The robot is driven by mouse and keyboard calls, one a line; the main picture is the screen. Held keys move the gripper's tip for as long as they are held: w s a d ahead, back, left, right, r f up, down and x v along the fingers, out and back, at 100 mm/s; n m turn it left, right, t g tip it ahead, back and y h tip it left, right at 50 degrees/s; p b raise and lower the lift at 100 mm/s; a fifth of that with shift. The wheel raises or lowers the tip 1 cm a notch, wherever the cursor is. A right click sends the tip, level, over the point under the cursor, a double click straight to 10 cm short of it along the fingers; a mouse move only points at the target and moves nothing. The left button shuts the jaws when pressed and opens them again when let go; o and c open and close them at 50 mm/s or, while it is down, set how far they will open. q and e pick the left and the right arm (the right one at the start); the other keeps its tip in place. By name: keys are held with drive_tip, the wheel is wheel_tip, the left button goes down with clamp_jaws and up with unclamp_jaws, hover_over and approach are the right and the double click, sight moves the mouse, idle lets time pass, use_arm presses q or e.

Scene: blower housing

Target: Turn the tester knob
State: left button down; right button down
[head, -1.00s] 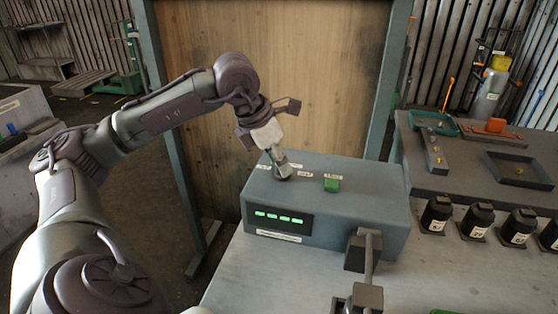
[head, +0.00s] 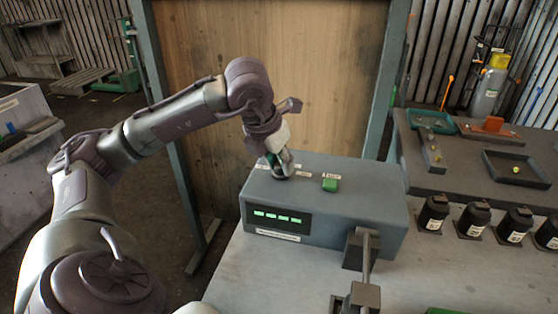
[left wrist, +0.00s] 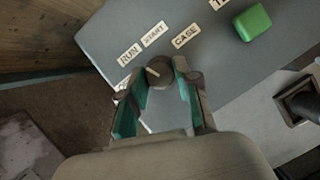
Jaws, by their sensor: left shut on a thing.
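The tester (head: 350,205) is a grey-blue box on the bench, with a lit green display on its front. Its dark round knob (left wrist: 159,72) sits on the top face, beside labels reading RUN, START and CASE. A pale pointer line on the knob points to the upper left in the left wrist view. My left gripper (head: 282,172) comes down on the knob from above, and its fingers (left wrist: 160,85) are shut on it from both sides. In the head view the fingers mostly hide the knob. My right gripper is not in view.
A green button (head: 330,185) stands on the tester's top, right of the knob. A grey lever fixture (head: 362,252) stands at the tester's front right. Several black bottles (head: 475,218) and a dark tray (head: 517,169) are to the right. A wooden panel (head: 280,80) rises behind.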

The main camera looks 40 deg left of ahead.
use_arm(q)
drive_tip(key=c, duration=0.8)
unclamp_jaws()
drive_tip(key=shift+c, duration=0.2)
drive_tip(key=shift+r, duration=0.1)
drive_tip(key=v, duration=1.1)
drive_tip(key=shift+s+r, duration=0.25)
drive_tip(key=shift+r, duration=0.1)
